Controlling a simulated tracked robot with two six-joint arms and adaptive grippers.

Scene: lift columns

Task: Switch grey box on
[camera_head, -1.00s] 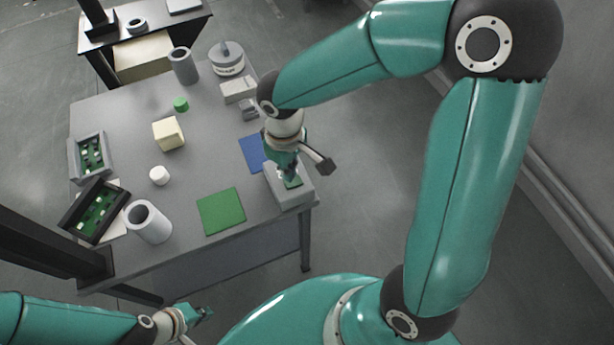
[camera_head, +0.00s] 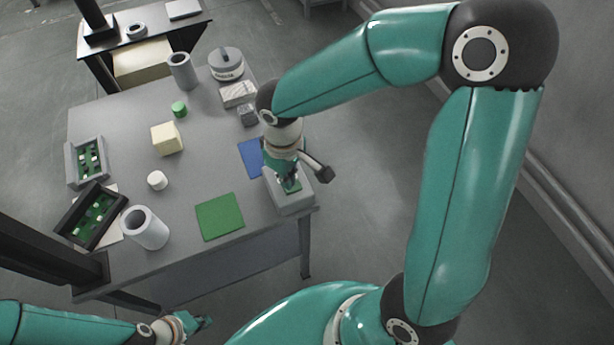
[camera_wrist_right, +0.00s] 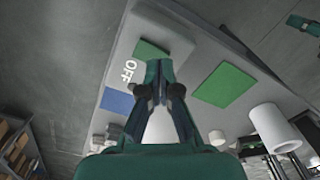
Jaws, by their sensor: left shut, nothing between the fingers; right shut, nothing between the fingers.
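The grey box (camera_head: 291,204) stands at the near right corner of the table. A green panel (camera_wrist_right: 151,50) and white "OFF" lettering (camera_wrist_right: 129,72) show on its top in the right wrist view. My right gripper (camera_head: 289,186) is shut and empty, pointing down at the box's top by the green panel. Its fingertips (camera_wrist_right: 159,66) overlap the edge of the panel in the wrist view; I cannot tell whether they touch it. My left gripper (camera_head: 203,321) is shut and empty, low in the head view, off the table's near side.
A blue mat (camera_head: 250,157) and a green mat (camera_head: 220,217) lie beside the box. A grey tube (camera_head: 147,229), a white cylinder (camera_head: 157,181), a cream cube (camera_head: 167,139) and circuit-board trays (camera_head: 90,216) are further left. Grey blocks (camera_head: 238,95) stand behind the blue mat.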

